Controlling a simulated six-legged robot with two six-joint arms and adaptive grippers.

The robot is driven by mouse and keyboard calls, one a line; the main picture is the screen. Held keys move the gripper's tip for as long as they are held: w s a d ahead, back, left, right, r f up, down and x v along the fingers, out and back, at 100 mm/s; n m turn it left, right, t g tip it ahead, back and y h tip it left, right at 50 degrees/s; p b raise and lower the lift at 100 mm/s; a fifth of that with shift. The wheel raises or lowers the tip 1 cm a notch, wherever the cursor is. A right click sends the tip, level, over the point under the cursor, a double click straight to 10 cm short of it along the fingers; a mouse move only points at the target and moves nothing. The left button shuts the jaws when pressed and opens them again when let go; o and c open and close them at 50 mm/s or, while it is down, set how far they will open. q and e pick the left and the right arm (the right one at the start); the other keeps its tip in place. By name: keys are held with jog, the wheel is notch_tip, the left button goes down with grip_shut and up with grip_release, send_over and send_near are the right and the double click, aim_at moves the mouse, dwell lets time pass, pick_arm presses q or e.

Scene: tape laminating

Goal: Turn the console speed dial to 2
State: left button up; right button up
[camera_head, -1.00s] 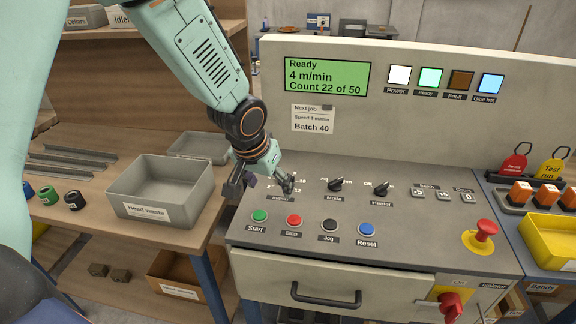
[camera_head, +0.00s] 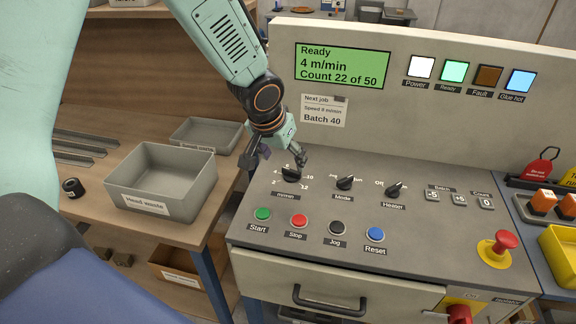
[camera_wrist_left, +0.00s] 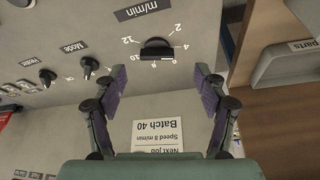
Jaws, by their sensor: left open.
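The speed dial (camera_head: 291,174) is a black knob labelled m/min at the console's left, with numbers from 2 to 12 around it. It also shows in the left wrist view (camera_wrist_left: 157,47), where its bar appears to lie toward the 4. The green display (camera_head: 342,66) reads Ready, 4 m/min, Count 22 of 50. My left gripper (camera_head: 273,158) is open and empty beside the dial. In the left wrist view its fingers (camera_wrist_left: 156,86) stand apart, with the dial between and beyond their tips and no visible contact. My right gripper is not in view.
The mode knob (camera_head: 344,183) and heater knob (camera_head: 394,189) sit right of the dial. The start (camera_head: 262,214), stop (camera_head: 299,220), jog and reset buttons lie in front. A red emergency button (camera_head: 505,241) is at right. A grey bin (camera_head: 163,182) stands left of the console.

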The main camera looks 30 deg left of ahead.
aim_at(291, 171)
pick_arm(q)
jog(key=x, duration=0.5)
jog(key=shift+w+d, duration=0.4)
jog(key=shift+s+f, duration=0.1)
jog(key=shift+f, duration=0.05)
jog(key=shift+s+a, duration=0.25)
jog(key=shift+s, duration=0.05)
jog(key=shift+w+d+f, duration=0.15)
jog(key=shift+w+d, duration=0.05)
jog(key=shift+w, duration=0.25)
jog(key=c, duration=0.3)
jog(key=shift+s+a, duration=0.15)
jog(key=shift+s, duration=0.15)
jog(key=c, duration=0.5)
jog(key=shift+w, duration=0.1)
jog(key=c, duration=0.4)
